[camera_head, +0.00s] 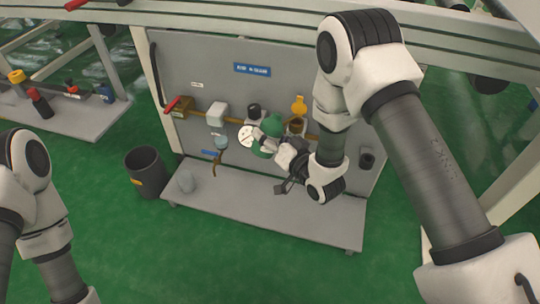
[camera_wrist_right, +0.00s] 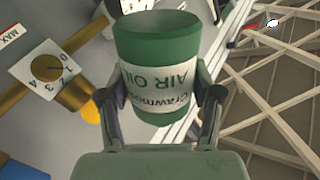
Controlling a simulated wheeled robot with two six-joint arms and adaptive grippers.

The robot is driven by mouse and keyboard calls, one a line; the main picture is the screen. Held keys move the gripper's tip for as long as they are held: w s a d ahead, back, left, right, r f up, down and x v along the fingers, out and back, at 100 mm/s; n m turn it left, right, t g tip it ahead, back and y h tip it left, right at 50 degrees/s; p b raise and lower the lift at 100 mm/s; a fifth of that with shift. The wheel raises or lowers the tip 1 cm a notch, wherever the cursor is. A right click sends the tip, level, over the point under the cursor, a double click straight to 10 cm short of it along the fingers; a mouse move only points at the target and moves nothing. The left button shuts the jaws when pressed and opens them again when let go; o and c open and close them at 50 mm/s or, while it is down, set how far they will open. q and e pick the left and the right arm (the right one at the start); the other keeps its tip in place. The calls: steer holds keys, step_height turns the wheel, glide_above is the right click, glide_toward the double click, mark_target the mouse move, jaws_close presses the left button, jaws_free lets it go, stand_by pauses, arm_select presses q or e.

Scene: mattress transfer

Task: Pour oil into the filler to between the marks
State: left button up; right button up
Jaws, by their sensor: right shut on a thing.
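A green oil can (camera_head: 271,126) with a white label is in front of the grey panel. In the right wrist view the can (camera_wrist_right: 155,45) fills the middle, its label upside down. My right gripper (camera_wrist_right: 159,94) is shut on the can, one finger on each side. In the head view this gripper (camera_head: 268,139) is beside the brass filler (camera_head: 297,126), whose yellow cap (camera_head: 298,104) stands up above it. Whether oil is flowing cannot be seen. A clear bowl (camera_head: 221,142) hangs on the panel; its level is too small to read. My left gripper is out of view.
A white gauge (camera_head: 247,135), a grey box (camera_head: 217,114) and a red-handled valve (camera_head: 178,106) sit along the pipe. A black bin (camera_head: 146,172) stands left on the green floor.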

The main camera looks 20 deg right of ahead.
mark_target(273, 126)
steer(key=shift+r+m+p, duration=0.3)
steer(key=shift+r+p, duration=0.15)
steer(key=shift+r, duration=0.05)
steer(key=shift+r, duration=0.1)
stand_by(1.0)
steer(key=shift+r+m+p, duration=0.3)
steer(key=shift+m+p, duration=0.1)
steer(key=shift+p, duration=0.25)
stand_by(0.9)
steer(key=shift+r+m+p, duration=0.35)
steer(key=shift+m+p, duration=0.05)
steer(key=shift+p, duration=0.3)
steer(key=shift+r, duration=0.15)
stand_by(0.8)
steer(key=shift+d+r+m+y+p, duration=0.1)
steer(key=shift+r+m+y+p, duration=0.2)
steer(key=shift+p, duration=0.3)
stand_by(1.0)
steer(key=shift+w+r+m+g+p, duration=0.1)
steer(key=shift+r+m+g+p, duration=0.25)
steer(key=shift+p, duration=0.25)
